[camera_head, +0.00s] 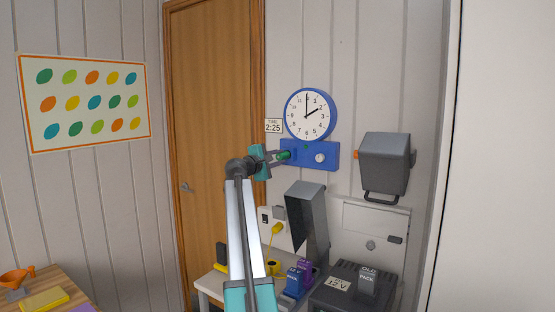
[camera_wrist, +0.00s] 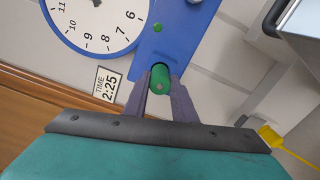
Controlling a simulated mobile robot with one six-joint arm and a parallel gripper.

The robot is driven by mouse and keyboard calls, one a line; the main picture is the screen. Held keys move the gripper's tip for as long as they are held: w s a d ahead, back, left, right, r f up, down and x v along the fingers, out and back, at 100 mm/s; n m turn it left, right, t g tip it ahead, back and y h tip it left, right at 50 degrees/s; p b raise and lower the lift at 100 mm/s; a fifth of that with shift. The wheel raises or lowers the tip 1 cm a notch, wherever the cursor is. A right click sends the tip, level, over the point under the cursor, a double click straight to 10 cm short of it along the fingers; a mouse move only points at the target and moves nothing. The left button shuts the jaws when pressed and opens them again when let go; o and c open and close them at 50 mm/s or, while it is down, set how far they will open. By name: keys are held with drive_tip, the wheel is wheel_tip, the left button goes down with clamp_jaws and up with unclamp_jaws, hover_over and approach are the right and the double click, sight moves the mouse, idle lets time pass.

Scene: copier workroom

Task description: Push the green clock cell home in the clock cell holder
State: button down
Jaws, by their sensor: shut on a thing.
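The green clock cell (camera_head: 285,155) is between the fingertips of my gripper (camera_head: 281,156), at the left part of the blue clock cell holder (camera_head: 331,149) under the wall clock. In the wrist view, both fingers of my gripper (camera_wrist: 159,84) are shut on the sides of the green cell (camera_wrist: 160,77), with its near round end facing the camera. Its far end is at a dark round opening in the blue holder (camera_wrist: 183,40). How deep the cell sits in the opening is hidden.
A blue-rimmed clock (camera_head: 310,114) hangs just above the holder. A sign reading 2:25 (camera_head: 273,126) is to its left, and a grey wall box (camera_head: 385,162) to the right. Below stand a tilted grey panel (camera_head: 308,215) and a cluttered low table (camera_head: 206,283).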

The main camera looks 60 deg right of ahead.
sight(279, 157)
drive_tip(key=shift+d, duration=1.55)
drive_tip(key=c, duration=1.4)
unclamp_jaws()
drive_tip(key=shift+a, duration=0.15)
drive_tip(key=a+b, duration=0.1)
drive_tip(key=a, duration=1.2)
drive_tip(key=shift+a, duration=0.3)
drive_tip(key=shift+f, duration=0.1)
